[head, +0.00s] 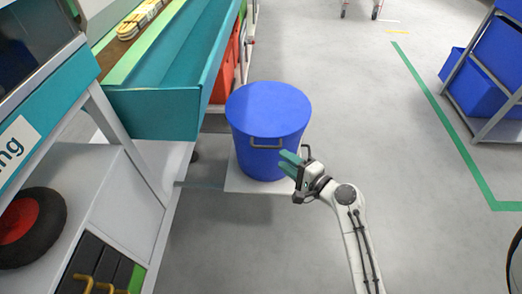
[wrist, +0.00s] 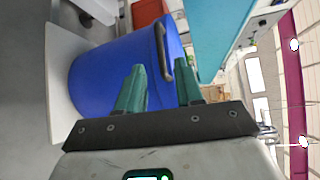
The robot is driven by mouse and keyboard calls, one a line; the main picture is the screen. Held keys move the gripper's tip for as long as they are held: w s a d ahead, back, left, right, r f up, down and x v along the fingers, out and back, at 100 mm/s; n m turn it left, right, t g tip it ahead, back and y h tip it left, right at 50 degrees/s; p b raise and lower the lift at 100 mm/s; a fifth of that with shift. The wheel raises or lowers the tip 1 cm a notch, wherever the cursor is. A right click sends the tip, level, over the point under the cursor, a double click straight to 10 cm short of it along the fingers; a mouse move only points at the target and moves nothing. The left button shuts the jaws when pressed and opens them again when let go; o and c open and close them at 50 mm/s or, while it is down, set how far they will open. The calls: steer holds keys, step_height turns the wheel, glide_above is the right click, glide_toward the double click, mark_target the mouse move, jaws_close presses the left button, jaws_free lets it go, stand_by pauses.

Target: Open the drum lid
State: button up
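The blue drum (head: 262,165) stands upright on a pale board, and its round blue lid (head: 268,104) is flat on top, closed. A dark grey handle (head: 267,146) is on the drum's near side, just under the lid edge. My gripper (head: 289,160) is at the drum's near right side, its green fingers pointing at the handle area. In the wrist view, turned sideways, the drum (wrist: 92,72) fills the middle left and the handle (wrist: 162,48) lies ahead of the gap between my open fingers (wrist: 160,80). Nothing is between the fingers; whether they touch the drum is unclear.
A teal bench (head: 160,105) stands close on the drum's left, with red bins (head: 222,82) behind. A black wheel with a red hub (head: 18,220) is at far left. Blue bins on a rack (head: 495,60) are at far right. The grey floor right of the drum is clear.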

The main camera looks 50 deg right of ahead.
mark_target(266, 147)
steer(key=w, duration=0.3)
steer(key=w+f, duration=0.1)
steer(key=w, duration=0.2)
steer(key=w+d+b, duration=0.1)
steer(key=w, duration=0.2)
steer(key=shift+w+f, duration=0.1)
steer(key=shift+f, duration=0.05)
jaws_close()
